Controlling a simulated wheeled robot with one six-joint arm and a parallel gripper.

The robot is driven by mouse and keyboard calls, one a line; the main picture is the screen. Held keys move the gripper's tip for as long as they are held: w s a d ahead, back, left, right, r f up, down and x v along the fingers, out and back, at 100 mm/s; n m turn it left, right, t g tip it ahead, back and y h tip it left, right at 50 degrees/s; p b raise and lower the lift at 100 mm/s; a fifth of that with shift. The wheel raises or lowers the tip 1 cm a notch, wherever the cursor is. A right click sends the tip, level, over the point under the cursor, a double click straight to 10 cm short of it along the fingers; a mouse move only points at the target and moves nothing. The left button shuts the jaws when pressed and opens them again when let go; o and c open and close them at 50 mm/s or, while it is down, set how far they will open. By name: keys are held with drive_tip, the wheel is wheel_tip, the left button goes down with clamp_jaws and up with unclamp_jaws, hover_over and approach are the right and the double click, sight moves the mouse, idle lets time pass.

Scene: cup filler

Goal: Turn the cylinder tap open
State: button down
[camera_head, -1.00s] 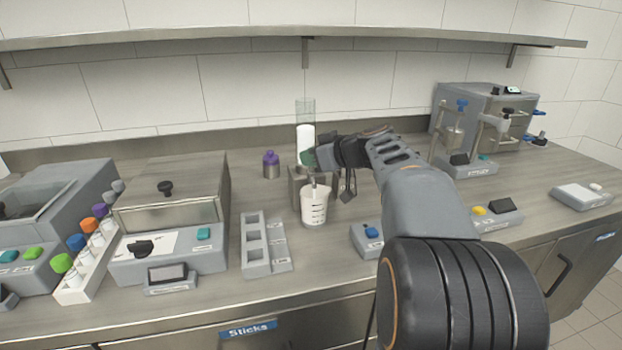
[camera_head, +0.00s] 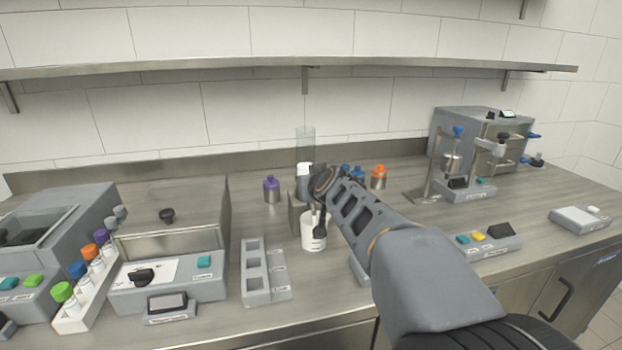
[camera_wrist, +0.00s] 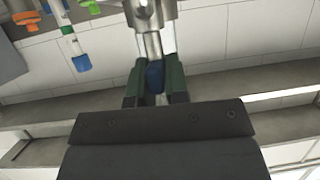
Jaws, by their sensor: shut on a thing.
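The cylinder (camera_head: 305,142) stands upright at the back middle of the counter, its upper part clear and its lower part holding something white. A white cup (camera_head: 308,241) stands below and in front of it, partly hidden by my gripper. In the wrist view, the metal tap (camera_wrist: 151,44) reaches down between my fingers and ends in a dark blue handle (camera_wrist: 155,74). My gripper (camera_wrist: 155,86) is shut on this handle, with one dark green finger on each side. In the head view my arm hides most of the tap.
A grey rack (camera_head: 254,268) with square slots stands left of the cup. A purple bottle (camera_head: 271,188) is left of the cylinder; an orange bottle (camera_head: 379,177) is on the right. Metal machines flank the workspace. A long shelf (camera_head: 300,64) runs above.

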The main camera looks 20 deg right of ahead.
idle(0.6)
drive_tip(key=c, duration=1.2)
unclamp_jaws()
drive_tip(key=shift+o, duration=0.2)
